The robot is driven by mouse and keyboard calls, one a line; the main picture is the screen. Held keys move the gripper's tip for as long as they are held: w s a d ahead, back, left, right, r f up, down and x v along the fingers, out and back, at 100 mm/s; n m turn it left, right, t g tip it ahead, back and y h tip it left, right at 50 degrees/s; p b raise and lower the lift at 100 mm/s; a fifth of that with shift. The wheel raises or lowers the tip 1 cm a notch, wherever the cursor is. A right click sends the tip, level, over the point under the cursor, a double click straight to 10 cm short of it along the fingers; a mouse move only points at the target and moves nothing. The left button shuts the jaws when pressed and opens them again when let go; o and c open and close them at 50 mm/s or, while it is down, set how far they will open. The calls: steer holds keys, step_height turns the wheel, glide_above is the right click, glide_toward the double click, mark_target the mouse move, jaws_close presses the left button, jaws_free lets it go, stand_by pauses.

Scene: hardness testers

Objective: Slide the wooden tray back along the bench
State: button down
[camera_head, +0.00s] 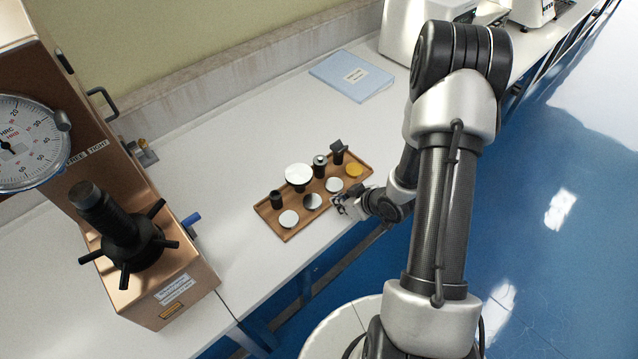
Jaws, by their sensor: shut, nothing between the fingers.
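The wooden tray (277,233) lies on the white bench, near its front edge and slanted in the picture. It holds several small items: pale and grey discs, a yellow disc (354,170), a white-topped round piece (298,175) and several dark upright pieces. My gripper (338,204) is shut with nothing in it, at the tray's front long side. It is beside or against the tray's front edge; I cannot tell whether it touches. The gripper and wrist hide a short part of that edge.
A copper-coloured hardness tester (180,285) with a dial and a black handwheel stands left of the tray. A blue folder (352,75) lies behind it, and white machines (395,30) stand at the far end. The bench (235,150) is clear between tray and wall.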

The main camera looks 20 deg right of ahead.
mark_target(317, 190)
steer(key=shift+w+a+p, duration=0.15)
steer(key=shift+w+a, duration=0.25)
steer(key=shift+w, duration=0.6)
steer(key=shift+w+a+p, duration=0.1)
steer(key=shift+w+a, duration=0.25)
steer(key=shift+w, duration=0.7)
steer(key=shift+w+a+p, duration=0.15)
steer(key=shift+w+a, duration=0.25)
steer(key=shift+w, duration=0.6)
steer(key=shift+w+a+p, duration=0.2)
steer(key=shift+w+a, duration=0.2)
steer(key=shift+w, duration=0.7)
steer(key=shift+w+a+p, duration=0.25)
steer(key=shift+w+a, duration=0.2)
steer(key=shift+w, duration=0.6)
steer(key=shift+w+a+p, duration=0.2)
steer(key=shift+w+a, duration=0.2)
steer(key=shift+w, duration=0.8)
